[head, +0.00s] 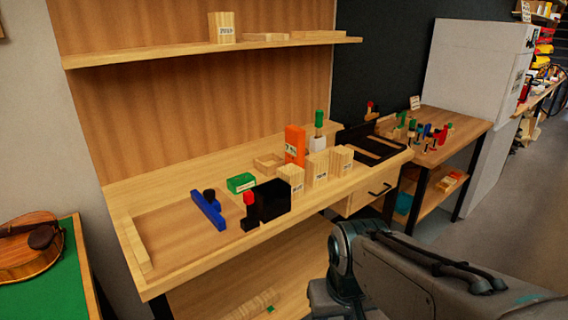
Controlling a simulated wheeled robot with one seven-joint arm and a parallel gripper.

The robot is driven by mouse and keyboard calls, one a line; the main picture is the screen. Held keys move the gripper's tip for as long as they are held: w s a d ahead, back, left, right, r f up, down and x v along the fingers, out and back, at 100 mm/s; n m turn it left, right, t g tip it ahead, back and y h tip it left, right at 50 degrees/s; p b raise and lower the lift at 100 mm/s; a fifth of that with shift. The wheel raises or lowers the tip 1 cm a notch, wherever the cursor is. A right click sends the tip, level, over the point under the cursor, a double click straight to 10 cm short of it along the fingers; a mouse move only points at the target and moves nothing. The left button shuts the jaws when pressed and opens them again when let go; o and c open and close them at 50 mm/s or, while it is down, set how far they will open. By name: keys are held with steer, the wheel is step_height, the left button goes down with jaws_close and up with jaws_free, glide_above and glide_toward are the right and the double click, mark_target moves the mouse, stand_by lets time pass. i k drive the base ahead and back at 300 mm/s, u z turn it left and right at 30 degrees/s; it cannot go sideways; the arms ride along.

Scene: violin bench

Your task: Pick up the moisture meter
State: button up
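No thing on the bench is clearly readable as the moisture meter at this size. An upright orange box-shaped thing (295,143) with a small pale label stands at the middle of the workbench (190,262), behind the wooden blocks; it may be the moisture meter. A black box-shaped thing (271,200) stands near the front edge, with a red-topped dark tool (249,212) at its left. My arm reaches in at the lower right, in front of the bench. My gripper is not in view.
Labelled wooden blocks (317,170) stand in front of the orange thing. A green box (241,183) and a blue tool (208,208) lie to the left. A black tray (372,146) is at the right. The bench's left part is mostly clear. A shelf (140,55) hangs above.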

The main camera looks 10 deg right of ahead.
mark_target(295, 136)
steer(key=z, duration=0.9)
steer(key=i, duration=0.65)
steer(key=u, duration=0.1)
